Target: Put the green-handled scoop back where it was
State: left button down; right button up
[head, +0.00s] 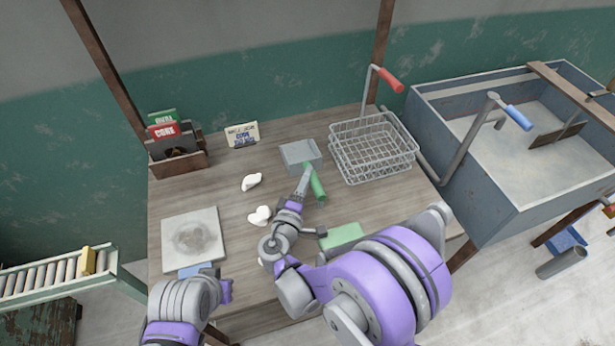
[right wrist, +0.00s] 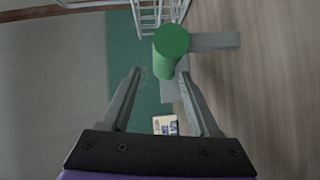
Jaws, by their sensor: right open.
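The scoop's green handle (head: 318,188) shows near the middle of the table in the head view, slanting toward the front. A grey, flat, box-like piece (head: 297,153) lies just behind it; I cannot tell whether it is the scoop's pan. My right gripper (head: 304,178) is just left of the handle in that view. In the right wrist view, the handle (right wrist: 169,52) stands beyond the fingertips of my open right gripper (right wrist: 162,78), roughly between their lines. Nothing is held there.
A wire basket (head: 372,148) stands right of the scoop. White clay scraps (head: 252,181) lie to the left, near a grey slab (head: 192,238). A green block (head: 341,236) lies near the front. A wooden card box (head: 178,160) and a sign card (head: 242,134) stand at the back.

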jog(key=v, duration=0.9)
jog(key=shift+s+a+b, duration=0.1)
jog(key=shift+s+b, duration=0.2)
jog(key=shift+b, duration=0.1)
jog(key=shift+s, duration=0.35)
jog(key=shift+r, duration=0.15)
